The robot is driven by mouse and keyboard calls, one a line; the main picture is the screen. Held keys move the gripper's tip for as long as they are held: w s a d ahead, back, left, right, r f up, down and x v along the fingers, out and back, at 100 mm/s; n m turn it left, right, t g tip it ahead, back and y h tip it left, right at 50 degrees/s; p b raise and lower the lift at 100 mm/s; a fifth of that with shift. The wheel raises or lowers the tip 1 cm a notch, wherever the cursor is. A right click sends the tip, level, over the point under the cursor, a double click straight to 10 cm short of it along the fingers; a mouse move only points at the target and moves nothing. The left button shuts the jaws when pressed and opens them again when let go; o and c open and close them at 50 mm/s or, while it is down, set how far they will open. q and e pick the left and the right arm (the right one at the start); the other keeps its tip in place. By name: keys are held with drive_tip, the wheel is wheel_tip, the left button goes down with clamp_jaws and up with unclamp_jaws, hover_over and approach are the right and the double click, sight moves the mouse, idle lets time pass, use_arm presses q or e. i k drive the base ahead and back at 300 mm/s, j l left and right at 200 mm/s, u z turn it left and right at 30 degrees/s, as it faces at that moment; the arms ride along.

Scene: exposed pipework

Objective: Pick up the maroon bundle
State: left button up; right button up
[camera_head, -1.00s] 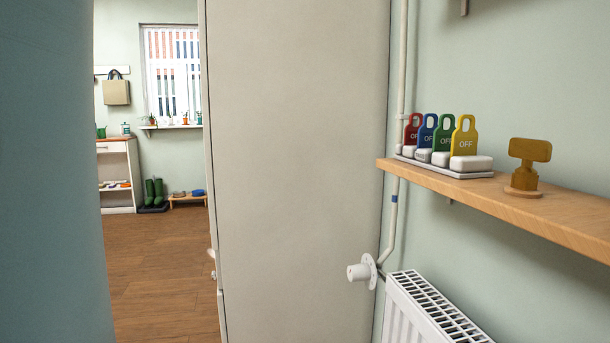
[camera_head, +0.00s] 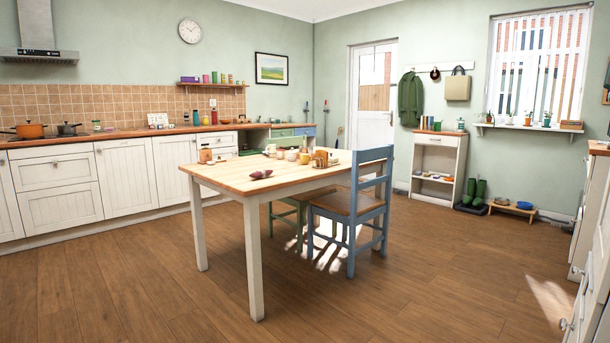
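A small maroon object (camera_head: 261,174), which looks like the maroon bundle, lies on the wooden table (camera_head: 225,178) near its front edge, left of the middle. It is too small to make out its exact shape. Neither of my grippers is in view.
A blue chair (camera_head: 355,205) stands at the table's right side, with a green stool (camera_head: 298,212) partly under the table. White cabinets (camera_head: 125,178) with a worktop line the back left wall. Wooden floor (camera_head: 390,300) is clear in front of the table.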

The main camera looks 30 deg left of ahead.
sight(258, 174)
drive_tip(key=u, duration=1.35)
drive_tip(key=i+u, duration=0.15)
drive_tip(key=i, duration=0.3)
drive_tip(key=i+l+u, duration=0.15)
drive_tip(key=i, duration=0.35)
drive_tip(key=i+l+u, duration=0.15)
drive_tip(key=i, duration=0.3)
drive_tip(key=i+l+u, duration=0.1)
drive_tip(key=i+l, duration=0.2)
drive_tip(key=i, duration=0.15)
drive_tip(key=i+l+u, duration=0.15)
drive_tip(key=i, duration=0.3)
drive_tip(key=l, duration=0.1)
